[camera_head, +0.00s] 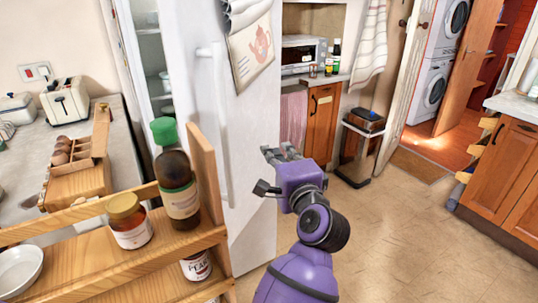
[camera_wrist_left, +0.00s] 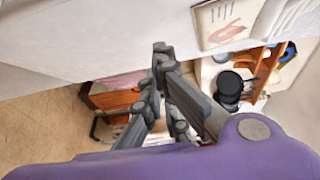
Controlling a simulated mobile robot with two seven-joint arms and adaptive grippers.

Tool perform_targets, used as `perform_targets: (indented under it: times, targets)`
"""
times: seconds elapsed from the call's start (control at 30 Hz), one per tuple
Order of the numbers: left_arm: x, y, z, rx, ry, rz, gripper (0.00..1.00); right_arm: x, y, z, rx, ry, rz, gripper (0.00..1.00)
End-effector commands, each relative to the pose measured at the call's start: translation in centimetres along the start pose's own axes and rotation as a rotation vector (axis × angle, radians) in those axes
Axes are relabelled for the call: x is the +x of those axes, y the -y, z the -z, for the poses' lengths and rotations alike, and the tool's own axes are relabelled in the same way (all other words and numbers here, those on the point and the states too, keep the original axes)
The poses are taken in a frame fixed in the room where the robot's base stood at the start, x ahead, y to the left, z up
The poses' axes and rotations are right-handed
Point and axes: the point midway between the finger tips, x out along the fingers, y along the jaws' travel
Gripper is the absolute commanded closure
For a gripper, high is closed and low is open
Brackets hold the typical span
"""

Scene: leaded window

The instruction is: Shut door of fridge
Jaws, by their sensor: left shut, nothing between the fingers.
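The white fridge door (camera_head: 252,120) stands open in the head view, its outer face with a long vertical handle (camera_head: 222,130) towards me. A paper with a teapot picture (camera_head: 252,52) hangs on it. Left of the door, the fridge interior (camera_head: 150,55) shows shelves. My left gripper (camera_head: 281,153) is shut and empty, by the right edge of the door. In the left wrist view my left gripper (camera_wrist_left: 160,47) points towards the white door surface (camera_wrist_left: 90,35); I cannot tell whether it touches. My right gripper is not in view.
A wooden shelf (camera_head: 120,268) with a green-capped bottle (camera_head: 177,185) and jars stands close at front left. A counter with a toaster (camera_head: 65,100) is behind it. A small black-topped stand (camera_head: 364,122) is beyond my gripper. The floor (camera_head: 410,235) at right is clear.

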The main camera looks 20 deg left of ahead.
Motion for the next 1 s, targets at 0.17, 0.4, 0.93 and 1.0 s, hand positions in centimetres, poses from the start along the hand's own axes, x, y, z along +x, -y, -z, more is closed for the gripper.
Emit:
perform_targets:
  times: [0.17,0.4,0.93,1.0]
  targets:
    - [-4.5,-0.7,-0.4,-0.002,0.000,-0.010,1.00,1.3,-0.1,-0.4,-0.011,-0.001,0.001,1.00]
    - [-8.2,-0.5,-0.6,0.002,0.001,-0.006,1.00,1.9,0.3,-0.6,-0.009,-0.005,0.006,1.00]
    - [-2.0,7.7,4.8,0.197,0.168,0.092,1.00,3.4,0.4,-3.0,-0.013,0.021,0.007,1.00]
    - [-0.1,8.0,5.0,0.353,0.262,0.045,1.00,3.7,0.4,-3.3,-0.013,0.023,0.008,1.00]
